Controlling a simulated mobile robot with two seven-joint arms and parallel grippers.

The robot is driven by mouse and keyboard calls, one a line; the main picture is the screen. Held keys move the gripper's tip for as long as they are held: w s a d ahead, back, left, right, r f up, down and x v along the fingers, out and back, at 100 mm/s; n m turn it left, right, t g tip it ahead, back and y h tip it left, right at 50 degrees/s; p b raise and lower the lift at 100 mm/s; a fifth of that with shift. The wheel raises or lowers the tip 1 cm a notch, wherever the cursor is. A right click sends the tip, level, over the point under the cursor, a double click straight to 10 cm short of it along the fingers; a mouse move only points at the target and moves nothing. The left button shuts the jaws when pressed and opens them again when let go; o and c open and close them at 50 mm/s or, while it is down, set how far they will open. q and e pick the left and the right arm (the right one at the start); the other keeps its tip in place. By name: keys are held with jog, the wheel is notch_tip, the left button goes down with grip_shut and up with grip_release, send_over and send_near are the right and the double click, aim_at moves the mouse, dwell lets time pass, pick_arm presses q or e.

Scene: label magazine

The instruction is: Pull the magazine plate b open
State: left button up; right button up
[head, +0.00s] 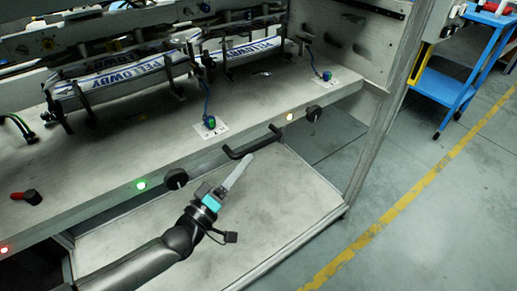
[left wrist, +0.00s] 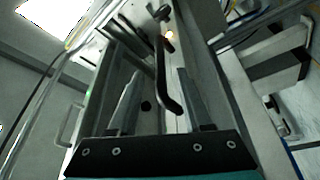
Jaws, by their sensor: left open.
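A black bent handle (head: 252,146) sticks out from the front edge of the grey plate (head: 255,112) that bears the label stacks. I cannot tell from any marking which plate is b. My left gripper (head: 246,161) is just in front of and below the handle in the head view. In the left wrist view its two fingers stand apart, and the black handle (left wrist: 161,78) shows between and beyond them. I see no firm contact between fingers and handle. My right gripper is in neither view.
Two FELLOWBY label stacks (head: 115,80) sit in black holders on the plate. Black knobs (head: 176,179) with green and yellow lights line the front edge. A lower grey shelf (head: 285,190) lies beneath. A frame post (head: 385,120) stands at right, with a blue cart (head: 445,88) beyond.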

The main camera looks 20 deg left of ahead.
aim_at(258, 144)
pick_arm(q)
jog(key=b+x, duration=0.1)
jog(key=x, duration=0.6)
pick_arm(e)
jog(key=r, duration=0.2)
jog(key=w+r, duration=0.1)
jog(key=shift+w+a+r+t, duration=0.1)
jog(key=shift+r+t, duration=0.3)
pick_arm(q)
grip_shut()
dwell(0.7)
